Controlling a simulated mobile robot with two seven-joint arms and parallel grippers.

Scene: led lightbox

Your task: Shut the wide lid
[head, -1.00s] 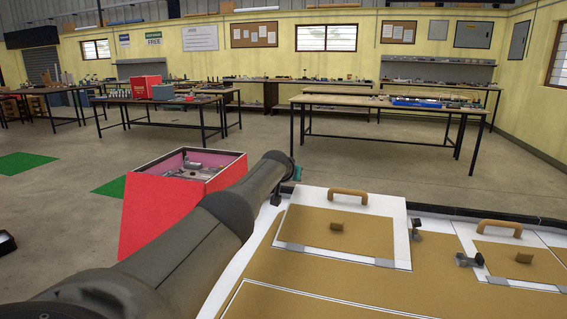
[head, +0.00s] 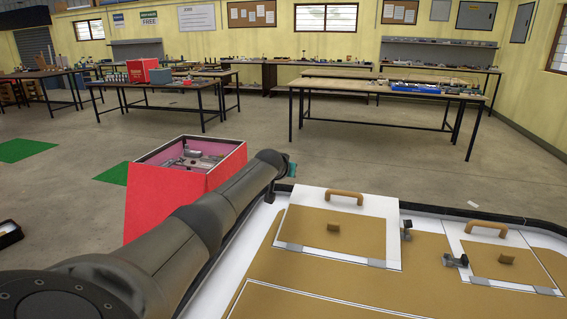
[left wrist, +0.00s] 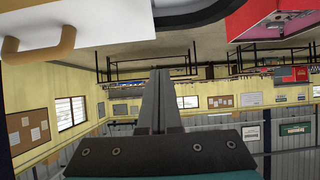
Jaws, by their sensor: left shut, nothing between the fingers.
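A white lid with a tan panel (head: 315,226), a wooden handle (head: 345,196) and a small knob stands tilted up on the board, with grey hinge pieces along its near edge. A second such lid (head: 525,264) lies to its right. I cannot tell for sure which is the wide one. My left gripper (head: 291,168) is beyond the far left corner of the first lid, apart from it. In the left wrist view its fingers (left wrist: 160,76) are shut and empty; a white panel (left wrist: 85,20) with a wooden handle (left wrist: 40,42) shows at top left. My right gripper is out of view.
A red open box (head: 150,203) with metal parts inside stands left of the board, behind my left arm. Dark latches (head: 455,260) stick up beside the lids. Workbenches (head: 385,90) stand far back, with open floor before them.

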